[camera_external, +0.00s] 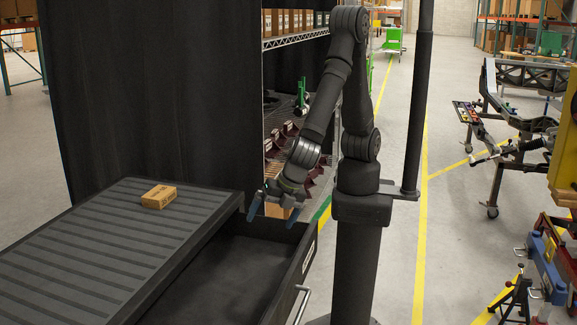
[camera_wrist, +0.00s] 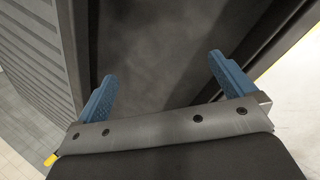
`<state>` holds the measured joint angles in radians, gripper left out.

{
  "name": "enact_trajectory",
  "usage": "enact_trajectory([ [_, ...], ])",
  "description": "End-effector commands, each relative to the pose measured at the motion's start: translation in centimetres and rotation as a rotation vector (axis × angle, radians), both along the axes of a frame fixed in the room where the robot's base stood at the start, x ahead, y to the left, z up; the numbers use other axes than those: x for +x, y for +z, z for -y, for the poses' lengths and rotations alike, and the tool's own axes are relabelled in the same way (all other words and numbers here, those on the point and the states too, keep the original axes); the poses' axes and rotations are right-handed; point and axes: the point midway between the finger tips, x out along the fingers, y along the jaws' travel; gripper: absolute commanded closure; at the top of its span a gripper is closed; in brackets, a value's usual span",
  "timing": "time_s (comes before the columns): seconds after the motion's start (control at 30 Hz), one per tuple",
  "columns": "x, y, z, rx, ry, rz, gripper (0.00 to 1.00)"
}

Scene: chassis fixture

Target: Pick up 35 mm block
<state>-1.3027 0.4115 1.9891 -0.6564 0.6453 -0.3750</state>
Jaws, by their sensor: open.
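A small tan cardboard box (camera_external: 159,196), the only block-like thing on the work surface, sits on the ribbed dark top (camera_external: 95,245) at the left in the external view. I cannot tell whether it is the 35 mm block. My gripper (camera_external: 274,212) points down above the right side of the open drawer, well to the right of the box. In the wrist view, my gripper (camera_wrist: 161,66) has its two blue fingers wide apart with nothing between them. The box does not show in the wrist view.
The open dark drawer (camera_external: 215,278) looks empty where visible; its front wall and handle (camera_external: 299,304) lie at the right. A black curtain (camera_external: 160,95) stands behind the ribbed top. A wire shelf (camera_external: 297,40) with boxes and parts stands behind my arm.

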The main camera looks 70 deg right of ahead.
Motion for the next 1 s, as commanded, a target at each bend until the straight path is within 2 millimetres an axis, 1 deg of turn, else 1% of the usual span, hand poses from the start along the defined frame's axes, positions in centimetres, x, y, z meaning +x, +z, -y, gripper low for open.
enact_trajectory([
  [0.43,0.0,0.0,0.0,0.002,-0.001,-0.001,0.00],
  [0.47,0.0,0.0,0.0,0.002,-0.001,-0.001,0.04],
  [0.5,0.0,0.0,0.0,0.002,-0.001,-0.001,0.11],
  [0.77,0.1,0.0,0.0,0.002,-0.005,-0.001,0.11],
  [0.87,0.8,0.3,-0.4,0.021,-0.069,-0.005,0.11],
  [0.97,2.8,1.0,-1.3,0.073,-0.245,-0.014,0.11],
  [1.0,4.0,1.3,-1.7,0.102,-0.347,-0.018,0.11],
])
